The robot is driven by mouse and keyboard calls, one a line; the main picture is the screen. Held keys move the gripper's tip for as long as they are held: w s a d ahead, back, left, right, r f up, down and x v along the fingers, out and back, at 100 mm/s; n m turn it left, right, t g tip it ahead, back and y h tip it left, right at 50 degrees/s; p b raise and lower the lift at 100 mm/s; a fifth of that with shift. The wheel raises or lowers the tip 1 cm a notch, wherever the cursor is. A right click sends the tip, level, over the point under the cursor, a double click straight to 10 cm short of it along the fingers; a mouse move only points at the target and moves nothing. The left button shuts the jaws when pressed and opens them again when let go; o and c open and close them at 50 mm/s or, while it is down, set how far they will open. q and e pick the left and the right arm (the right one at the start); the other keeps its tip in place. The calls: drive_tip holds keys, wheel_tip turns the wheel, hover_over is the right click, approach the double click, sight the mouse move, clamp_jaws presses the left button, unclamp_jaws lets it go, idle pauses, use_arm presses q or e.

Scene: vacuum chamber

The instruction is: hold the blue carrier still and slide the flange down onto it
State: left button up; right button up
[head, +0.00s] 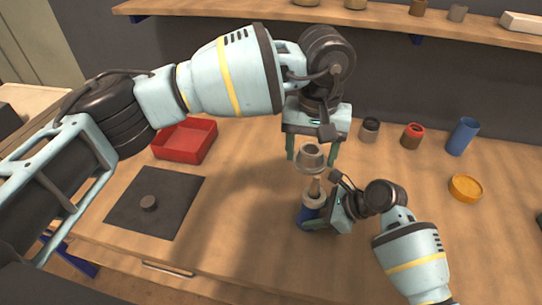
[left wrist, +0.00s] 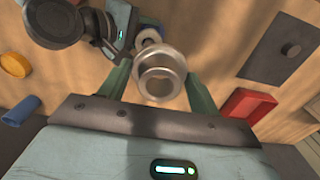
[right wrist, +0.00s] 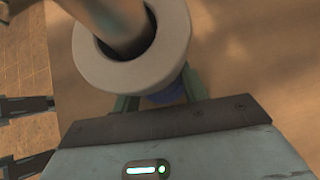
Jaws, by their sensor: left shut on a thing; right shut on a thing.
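The flange (head: 310,157), a grey ring with a raised neck, is held between the green fingers of my left gripper (head: 312,152). It also shows in the left wrist view (left wrist: 160,78). The blue carrier (head: 306,216) stands upright on the table, with a pale grey collar (head: 314,201) and a brownish post (head: 315,187) on top. My right gripper (head: 318,222) is shut on the carrier from the right, low down. The flange is above the post, apart from it in the head view. In the right wrist view, the collar (right wrist: 92,70) hides most of the carrier.
A red tray (head: 185,142) and a dark plate with a knob (head: 148,203) lie to the left. Two small cups (head: 370,130) (head: 412,136), a blue cylinder (head: 462,136) and an orange dish (head: 465,188) stand to the right. A shelf (head: 400,25) runs along the back.

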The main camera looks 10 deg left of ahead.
sight(319, 165)
use_arm(q)
drive_tip(key=shift+w+d+r, duration=0.15)
drive_tip(key=shift+w+d, duration=0.1)
drive_tip(key=shift+d, duration=0.3)
drive_tip(key=shift+w+d+r, duration=0.1)
drive_tip(key=shift+w+d, duration=0.1)
drive_tip(key=shift+d, duration=0.3)
drive_tip(key=shift+f, duration=0.15)
drive_tip(key=shift+f, duration=1.75)
drive_tip(key=shift+f, duration=0.5)
drive_tip(key=shift+s+f, duration=0.1)
drive_tip(key=shift+c, duration=0.5)
drive_tip(key=shift+r, duration=2.2)
